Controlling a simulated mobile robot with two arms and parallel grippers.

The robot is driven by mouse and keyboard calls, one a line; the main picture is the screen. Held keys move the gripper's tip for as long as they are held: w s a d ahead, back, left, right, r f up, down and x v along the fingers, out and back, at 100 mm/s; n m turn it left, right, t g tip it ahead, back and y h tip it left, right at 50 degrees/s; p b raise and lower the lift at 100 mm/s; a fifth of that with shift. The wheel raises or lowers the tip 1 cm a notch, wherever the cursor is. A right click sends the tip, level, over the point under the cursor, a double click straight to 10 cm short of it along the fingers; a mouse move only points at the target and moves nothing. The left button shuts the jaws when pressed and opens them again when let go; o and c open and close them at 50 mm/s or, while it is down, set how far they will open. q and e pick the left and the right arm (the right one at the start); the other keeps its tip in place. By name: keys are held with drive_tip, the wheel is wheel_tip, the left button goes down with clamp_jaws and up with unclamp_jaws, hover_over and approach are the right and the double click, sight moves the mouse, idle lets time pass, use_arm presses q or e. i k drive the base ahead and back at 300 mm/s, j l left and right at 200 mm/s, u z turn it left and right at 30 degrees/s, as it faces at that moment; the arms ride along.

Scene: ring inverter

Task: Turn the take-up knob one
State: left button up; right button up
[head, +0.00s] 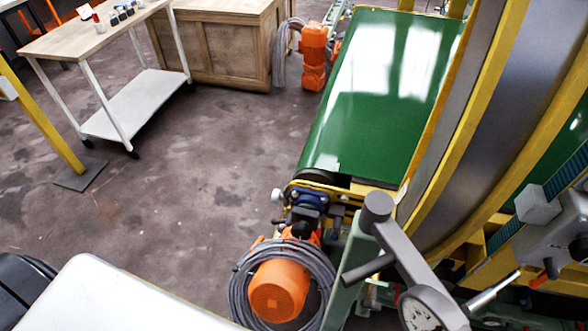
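No label marks the take-up knob, and I cannot tell which part it is. At the near end of the green conveyor belt (375,95) there is a small pale round knob (277,195) on the left side of the frame. A dark round knob-like part (301,229) sits just below a blue-black bearing housing (308,199). A grey crank-like arm (405,250) with a round end and a dial gauge (420,312) stands to the right of these. Neither of my grippers shows in the head view, so nothing is seen touching these parts.
An orange motor (279,290) with coiled grey cable (240,280) lies below the belt end. A large yellow-edged curved ring (480,130) blocks the right. A white-legged cart (110,75) and wooden crate (225,45) stand at the back left. Bare floor (190,180) lies between.

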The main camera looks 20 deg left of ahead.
sight(277, 196)
drive_tip(key=j+z, duration=0.1)
drive_tip(key=j, duration=0.5)
drive_tip(key=k+j+z, duration=0.1)
drive_tip(key=j, duration=0.5)
drive_tip(key=k+j+z, duration=0.15)
drive_tip(key=j, duration=0.45)
